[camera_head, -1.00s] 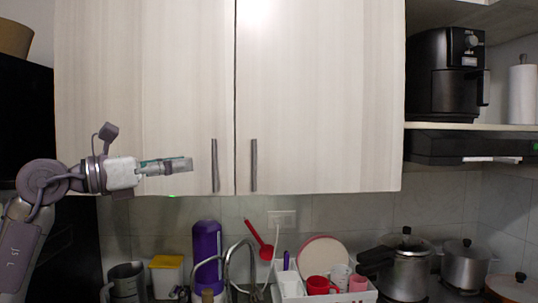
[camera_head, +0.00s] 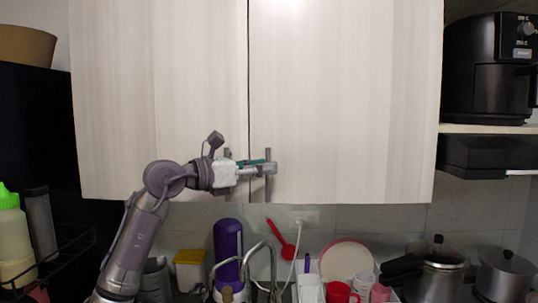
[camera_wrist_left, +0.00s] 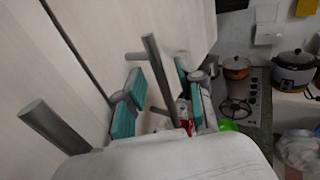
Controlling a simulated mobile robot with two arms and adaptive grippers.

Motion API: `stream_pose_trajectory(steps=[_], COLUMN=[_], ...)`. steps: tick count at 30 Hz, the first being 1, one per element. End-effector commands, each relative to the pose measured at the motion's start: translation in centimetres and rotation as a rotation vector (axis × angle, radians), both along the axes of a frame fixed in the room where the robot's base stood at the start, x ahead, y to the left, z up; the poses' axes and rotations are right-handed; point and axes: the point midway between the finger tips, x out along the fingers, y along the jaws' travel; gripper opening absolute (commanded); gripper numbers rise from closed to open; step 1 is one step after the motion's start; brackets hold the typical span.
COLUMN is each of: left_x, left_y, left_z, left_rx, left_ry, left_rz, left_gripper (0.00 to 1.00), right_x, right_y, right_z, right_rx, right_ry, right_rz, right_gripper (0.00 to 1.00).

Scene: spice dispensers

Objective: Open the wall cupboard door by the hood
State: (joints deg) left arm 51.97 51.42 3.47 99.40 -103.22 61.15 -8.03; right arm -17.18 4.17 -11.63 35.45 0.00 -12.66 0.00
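The wall cupboard has two pale wood doors, both shut. The right door (camera_head: 345,90), on the side of the hood (camera_head: 485,156), has a grey vertical bar handle (camera_head: 268,188) at its lower left corner. My left gripper (camera_head: 268,168) is at this handle and hides part of it. In the left wrist view, the handle (camera_wrist_left: 158,70) stands between the two teal-padded fingers of the gripper (camera_wrist_left: 158,100). The fingers are apart, with space beside the bar, so the gripper looks open around it. My right gripper is not in view.
The left door's handle (camera_head: 227,155) is close beside my left wrist. Below are a purple bottle (camera_head: 228,250), a faucet, a dish rack with red cups (camera_head: 340,292) and pots (camera_head: 440,272). A black air fryer (camera_head: 490,70) stands on the shelf above the hood.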

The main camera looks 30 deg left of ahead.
Motion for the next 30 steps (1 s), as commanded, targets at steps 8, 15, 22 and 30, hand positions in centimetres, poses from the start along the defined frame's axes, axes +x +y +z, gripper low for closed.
stream_pose_trajectory(steps=[8,15,22,30], left_x=[1.8,1.8,1.8,1.8], left_y=[-0.8,-0.8,-0.8,-0.8], left_z=[0.0,0.0,0.0,0.0], left_rx=[0.001,0.001,0.001,0.0], left_ry=[0.0,0.0,0.0,0.0], left_rz=[0.0,0.001,0.0,0.0], left_gripper=[0.37,0.37,0.0,0.0], right_x=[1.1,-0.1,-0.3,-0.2], right_y=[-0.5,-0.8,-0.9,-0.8], right_z=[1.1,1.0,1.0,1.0], right_rx=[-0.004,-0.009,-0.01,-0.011], right_ry=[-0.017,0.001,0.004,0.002], right_rz=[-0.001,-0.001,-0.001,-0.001], right_gripper=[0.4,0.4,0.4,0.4])
